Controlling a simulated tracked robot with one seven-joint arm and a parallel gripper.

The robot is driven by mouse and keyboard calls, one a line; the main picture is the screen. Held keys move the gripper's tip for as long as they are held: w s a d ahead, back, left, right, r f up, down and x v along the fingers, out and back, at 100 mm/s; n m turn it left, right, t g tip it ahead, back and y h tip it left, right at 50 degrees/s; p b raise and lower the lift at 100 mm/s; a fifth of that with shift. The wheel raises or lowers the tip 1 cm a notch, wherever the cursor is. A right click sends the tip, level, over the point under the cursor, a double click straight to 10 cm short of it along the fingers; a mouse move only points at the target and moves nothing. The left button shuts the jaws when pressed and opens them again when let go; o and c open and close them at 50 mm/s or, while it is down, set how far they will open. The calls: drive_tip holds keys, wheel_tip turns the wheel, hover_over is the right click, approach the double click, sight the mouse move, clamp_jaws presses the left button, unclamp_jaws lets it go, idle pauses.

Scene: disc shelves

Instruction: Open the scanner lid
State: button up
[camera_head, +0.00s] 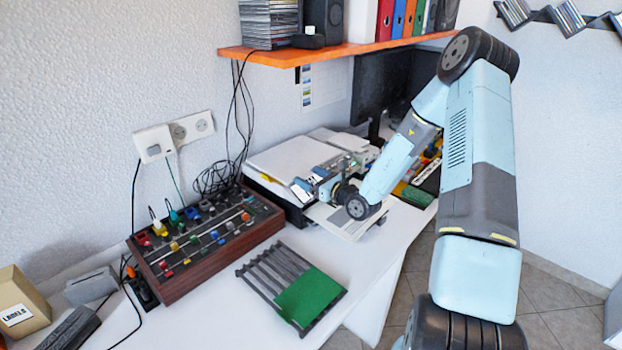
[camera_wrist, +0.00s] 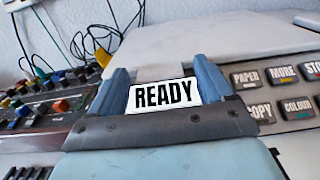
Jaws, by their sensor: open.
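The scanner (camera_head: 292,205) is a white and dark machine on the desk in the head view. Its white lid (camera_head: 285,160) lies flat and looks shut; in the wrist view the lid (camera_wrist: 200,38) spans the upper part. My gripper (camera_head: 312,183) is at the scanner's front, by the lid's front edge. In the wrist view the blue fingers of my gripper (camera_wrist: 162,78) are apart. The READY display (camera_wrist: 163,95) shows between them, and nothing is held. Whether the fingertips touch the lid cannot be told. My arm hides part of the scanner's right side.
A wooden control box (camera_head: 205,240) with coloured knobs stands left of the scanner. A dark rack with a green panel (camera_head: 308,297) lies in front. An orange shelf (camera_head: 330,50) hangs above the desk. Panel buttons (camera_wrist: 285,90) sit right of my gripper.

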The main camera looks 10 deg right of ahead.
drive_tip(key=shift+c, duration=0.4)
clamp_jaws()
drive_tip(key=shift+d+r, duration=0.1)
drive_tip(key=shift+d, duration=0.05)
